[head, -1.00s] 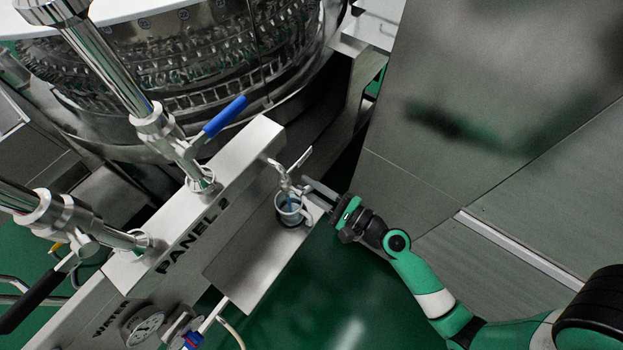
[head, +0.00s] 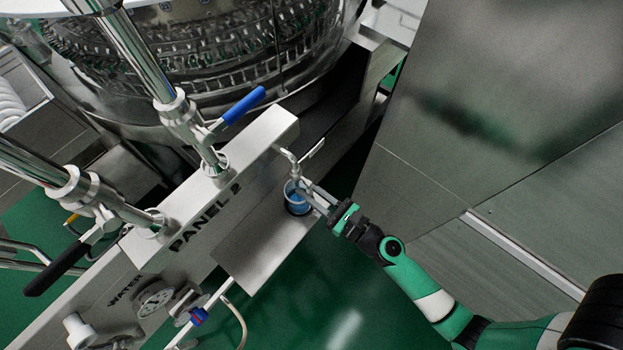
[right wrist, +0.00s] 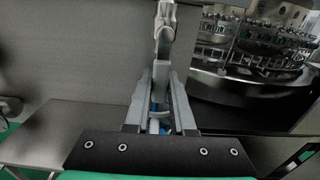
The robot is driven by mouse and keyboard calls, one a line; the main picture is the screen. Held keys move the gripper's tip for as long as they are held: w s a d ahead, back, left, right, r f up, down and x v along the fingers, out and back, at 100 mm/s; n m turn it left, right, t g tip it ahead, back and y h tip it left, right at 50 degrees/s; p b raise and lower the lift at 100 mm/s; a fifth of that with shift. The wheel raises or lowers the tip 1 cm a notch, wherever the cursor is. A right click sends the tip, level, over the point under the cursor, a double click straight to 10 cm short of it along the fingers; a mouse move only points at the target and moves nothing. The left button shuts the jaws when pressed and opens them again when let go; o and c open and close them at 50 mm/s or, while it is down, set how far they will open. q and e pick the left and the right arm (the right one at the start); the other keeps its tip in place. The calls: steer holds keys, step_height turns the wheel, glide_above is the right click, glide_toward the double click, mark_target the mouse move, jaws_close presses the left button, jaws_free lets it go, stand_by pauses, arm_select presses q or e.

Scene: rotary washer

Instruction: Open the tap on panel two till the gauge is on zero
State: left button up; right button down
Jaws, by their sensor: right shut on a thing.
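The tap (head: 288,158) sticks out from the panel marked PANEL 2 (head: 205,218), with its spout pointing down. My right gripper (head: 302,186) is shut on the tap's lower part, just above a cup (head: 299,208) holding blue liquid. In the right wrist view the tap (right wrist: 163,38) hangs between the fingertips (right wrist: 160,75), and blue shows below them. The exact contact is partly hidden by the fingers. A round gauge (head: 155,302) sits on the WATER panel; its needle is too small to read. My left gripper is out of view.
A metal shelf (head: 262,245) carries the cup. Pipes with a blue-handled valve (head: 244,105) and a black-handled valve (head: 55,268) rise to the left. A grey cabinet (head: 490,110) stands at the right, with green floor between.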

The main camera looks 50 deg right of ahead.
stand_by(0.5)
steer(key=c, duration=0.8)
jaws_free()
steer(key=shift+a, duration=0.1)
steer(key=shift+o, duration=0.2)
steer(key=s+b, duration=0.1)
steer(key=s, duration=1)
steer(key=shift+s+d+b, duration=0.3)
steer(key=shift+d, duration=0.15)
